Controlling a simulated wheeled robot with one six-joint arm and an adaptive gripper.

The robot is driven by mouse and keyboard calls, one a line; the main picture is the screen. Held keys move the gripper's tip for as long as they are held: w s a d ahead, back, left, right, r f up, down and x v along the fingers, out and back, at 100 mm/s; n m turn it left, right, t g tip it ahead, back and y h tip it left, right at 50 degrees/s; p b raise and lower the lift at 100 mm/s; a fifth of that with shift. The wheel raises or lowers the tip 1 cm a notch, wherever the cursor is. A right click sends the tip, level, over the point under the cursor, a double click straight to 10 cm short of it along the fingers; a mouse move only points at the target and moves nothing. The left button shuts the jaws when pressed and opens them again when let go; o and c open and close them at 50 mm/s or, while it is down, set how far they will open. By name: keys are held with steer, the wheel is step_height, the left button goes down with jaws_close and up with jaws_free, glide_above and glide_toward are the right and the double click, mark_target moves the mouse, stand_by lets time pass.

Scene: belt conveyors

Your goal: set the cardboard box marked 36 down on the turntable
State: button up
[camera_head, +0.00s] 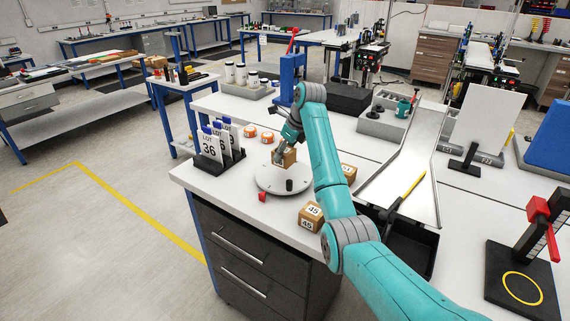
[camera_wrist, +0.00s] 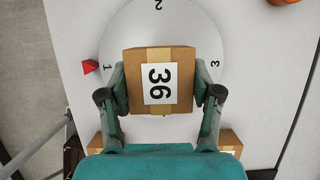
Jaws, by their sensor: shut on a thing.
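My gripper (camera_wrist: 160,97) is shut on the cardboard box marked 36 (camera_wrist: 160,55), with one finger on each side of it. In the head view the box (camera_head: 289,157) is in my gripper over the back part of the round white turntable (camera_head: 268,181). In the wrist view the turntable (camera_wrist: 205,28) shows around the box, with the numbers 1, 2 and 3 near its rim. The box looks level, its label facing the wrist camera. I cannot tell whether its underside touches the turntable.
A box marked 45 (camera_head: 311,216) stands at the front right of the turntable, and another box (camera_head: 348,172) sits behind my arm. A red pointer (camera_head: 263,197) is at the turntable's edge. A rack of LOT 36 cards (camera_head: 215,160) stands to the left. Orange rolls (camera_head: 249,131) lie behind.

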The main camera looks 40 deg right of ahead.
mark_target(284, 162)
steer(key=shift+f, duration=2.15)
steer(key=shift+f, duration=0.15)
steer(key=o, duration=1.2)
